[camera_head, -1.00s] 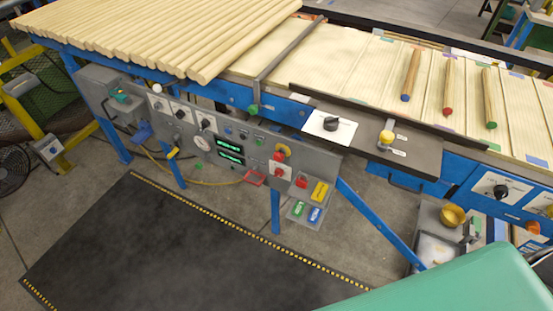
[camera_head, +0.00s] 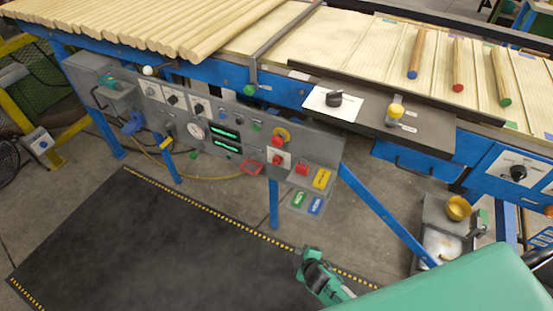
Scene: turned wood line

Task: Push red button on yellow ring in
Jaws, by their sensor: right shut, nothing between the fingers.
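The red button (camera_head: 278,140) sits on a yellow ring (camera_head: 286,134) near the right end of the grey control panel (camera_head: 240,119). It stands out from the panel face, above a red rotary knob (camera_head: 277,160) on a white plate. My right gripper (camera_head: 308,258), dark with a green arm part behind it, is low at the bottom centre. It is shut and empty, well below the button and apart from the panel. My left gripper is not in view.
A red switch (camera_head: 302,168) and yellow (camera_head: 321,179), green (camera_head: 298,199) and blue (camera_head: 316,205) labelled blocks are right of and below the button. A blue diagonal leg (camera_head: 383,213) stands to the right. The space above the black mat (camera_head: 170,240) is clear.

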